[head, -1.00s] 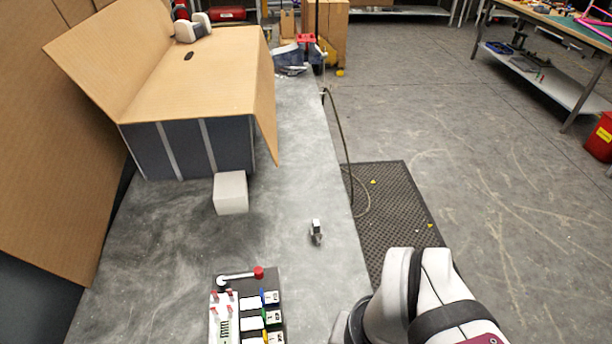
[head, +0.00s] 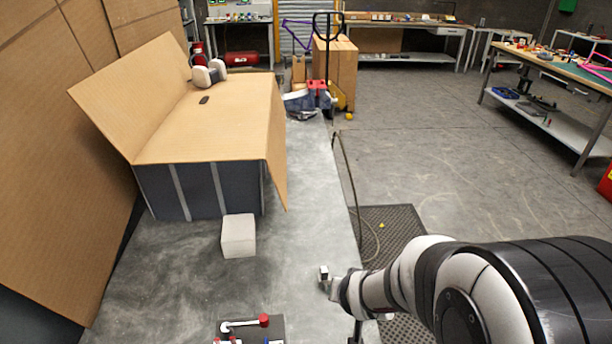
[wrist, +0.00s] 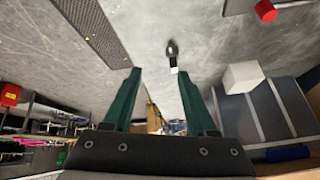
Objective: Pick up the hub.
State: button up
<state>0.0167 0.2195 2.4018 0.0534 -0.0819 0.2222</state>
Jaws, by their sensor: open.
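What I take to be the hub (head: 324,273) is a small dark and pale piece on the grey bench top, right of the white block. It also shows in the wrist view (wrist: 172,52), dark with a pale end, beyond and between my fingertips. My gripper (wrist: 160,74) is open, with two green fingers apart and nothing between them. In the head view my arm's end is just right of the hub, and my fingers are hard to make out there. I cannot tell the hub's finer shape.
A white block (head: 238,236) stands left of the hub, before a cardboard-covered dark box (head: 200,190). A lever with a red knob (head: 264,320) is at the bottom of the view. A hose (head: 350,190) hangs by the bench's right edge. Bare bench surrounds the hub.

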aim_at(325, 274)
jog(key=w+f+t, duration=0.1)
jog(key=w+f, duration=0.1)
jog(key=w+f+n+t, duration=0.1)
jog(key=w+f, duration=0.1)
jog(key=w, duration=0.1)
jog(key=w+f+t, duration=0.2)
jog(key=w, duration=0.1)
jog(key=shift+a+f+n, duration=0.1)
jog(key=shift+n, duration=0.3)
jog(key=shift+w+a+f+n+t+y, duration=0.3)
jog(key=shift+w+a+f+n+t, duration=0.1)
jog(key=shift+f+t, duration=0.2)
jog(key=shift+w+a+f+n+t+y, duration=0.3)
jog(key=shift+f+n+t, duration=0.1)
jog(key=shift+f+t, duration=0.15)
jog(key=shift+a+f, duration=0.1)
jog(key=shift+f, duration=0.15)
jog(key=shift+w+a+f, duration=0.15)
jog(key=shift+w, duration=0.25)
jog(key=shift+n, duration=0.3)
jog(key=x, duration=0.6)
jog(key=shift+w+a, duration=0.1)
jog(key=shift+w, duration=0.25)
grip_shut()
jog(key=shift+t, duration=0.25)
